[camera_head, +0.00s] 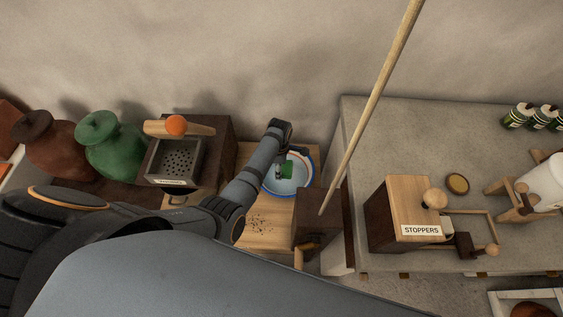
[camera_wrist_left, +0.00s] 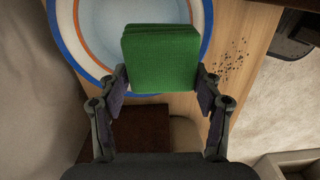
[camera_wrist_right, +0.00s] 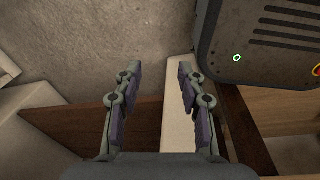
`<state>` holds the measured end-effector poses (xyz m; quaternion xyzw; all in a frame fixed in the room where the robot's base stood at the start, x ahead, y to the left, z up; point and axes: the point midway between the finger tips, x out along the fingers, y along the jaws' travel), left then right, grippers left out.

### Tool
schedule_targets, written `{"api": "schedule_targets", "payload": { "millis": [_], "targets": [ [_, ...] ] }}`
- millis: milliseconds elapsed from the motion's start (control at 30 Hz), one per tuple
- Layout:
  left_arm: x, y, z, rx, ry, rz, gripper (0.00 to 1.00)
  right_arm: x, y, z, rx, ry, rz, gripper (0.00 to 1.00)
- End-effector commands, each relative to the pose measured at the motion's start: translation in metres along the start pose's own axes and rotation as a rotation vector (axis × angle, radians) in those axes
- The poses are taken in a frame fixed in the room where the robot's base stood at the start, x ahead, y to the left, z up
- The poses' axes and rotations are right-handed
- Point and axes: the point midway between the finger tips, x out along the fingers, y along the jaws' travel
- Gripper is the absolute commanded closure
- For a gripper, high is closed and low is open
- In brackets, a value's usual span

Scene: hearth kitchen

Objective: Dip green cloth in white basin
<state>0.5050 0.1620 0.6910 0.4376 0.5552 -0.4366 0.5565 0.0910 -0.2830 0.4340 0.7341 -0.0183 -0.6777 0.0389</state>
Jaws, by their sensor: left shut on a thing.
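The green cloth (camera_head: 286,171) is a folded, thick block, and it fills the space between the fingers in the left wrist view (camera_wrist_left: 160,58). My left gripper (camera_head: 283,163) is shut on it. The white basin (camera_head: 298,187) has a blue and orange rim and a pale blue inside; part of it shows in the left wrist view (camera_wrist_left: 95,20). My right gripper (camera_wrist_right: 160,78) is open and empty over the floor and furniture, away from the basin.
The basin stands on a wooden top with dark crumbs (camera_head: 258,224). A dark wooden box (camera_head: 318,215) and a long pole (camera_head: 372,100) are close on its right. A grater-like box (camera_head: 178,165) and a green jar (camera_head: 108,150) stand left. A stoppers box (camera_head: 405,215) sits on the grey counter.

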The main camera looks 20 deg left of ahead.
Motion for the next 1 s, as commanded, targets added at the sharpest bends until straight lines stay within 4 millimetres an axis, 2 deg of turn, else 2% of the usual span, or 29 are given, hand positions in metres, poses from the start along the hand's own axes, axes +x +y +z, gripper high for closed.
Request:
{"api": "schedule_targets", "payload": {
  "millis": [67,167,400,467,667,800,1000],
  "targets": [
    [0.005,0.0,0.0,0.0,0.0,0.0,0.61,0.005,-0.004,0.01,0.001,-0.013,-0.004,0.6],
    [0.013,0.0,0.0,0.0,0.0,0.001,0.61,0.013,-0.01,0.011,0.003,-0.013,-0.01,0.6],
    [0.036,0.0,0.0,0.0,0.0,0.001,0.61,0.038,-0.013,-0.024,0.007,0.044,-0.012,0.6],
    [0.042,0.0,0.0,0.0,0.0,0.001,0.61,0.044,-0.013,-0.027,0.007,0.05,-0.011,0.6],
    [0.061,0.0,0.0,0.0,0.0,0.001,0.61,0.065,-0.011,-0.016,0.004,0.035,-0.007,0.6],
    [0.074,0.0,0.0,0.0,0.0,-0.001,0.61,0.073,-0.01,-0.005,0.003,0.019,-0.005,0.6],
    [0.095,0.0,0.0,0.001,0.0,0.0,0.61,0.088,-0.01,-0.002,0.002,0.016,-0.003,0.6]
  ]
}}
